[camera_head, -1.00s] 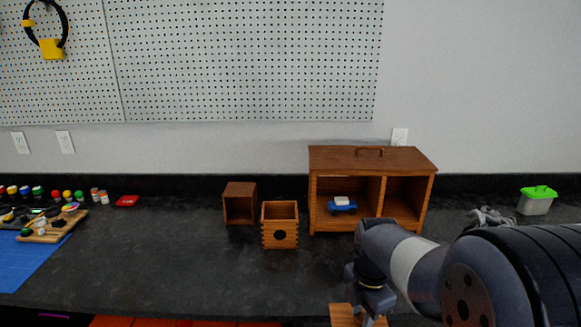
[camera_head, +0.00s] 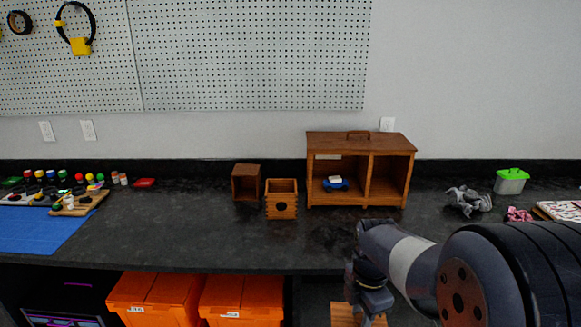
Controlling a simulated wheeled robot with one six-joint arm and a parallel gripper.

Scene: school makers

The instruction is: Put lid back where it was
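A flat wooden piece, which looks like the lid (camera_head: 343,314), shows at the bottom edge, partly cut off and partly behind my gripper (camera_head: 368,303). My gripper appears shut on it, in front of the counter's edge; the fingertips are hidden. A small wooden box (camera_head: 281,206) with an open top and a round hole in its front stands on the counter. A second small wooden box (camera_head: 246,183), open at the front, stands just behind it to the left. A larger wooden cabinet (camera_head: 361,146) with a handled top and two open compartments stands to the right.
A blue and white object (camera_head: 335,184) sits in the cabinet's left compartment. A grey object (camera_head: 468,201) and a green-lidded container (camera_head: 511,181) stand at right. Paints and a blue mat (camera_head: 45,231) are at left. Orange bins (camera_head: 241,299) stand under the counter (camera_head: 180,228), whose front middle is clear.

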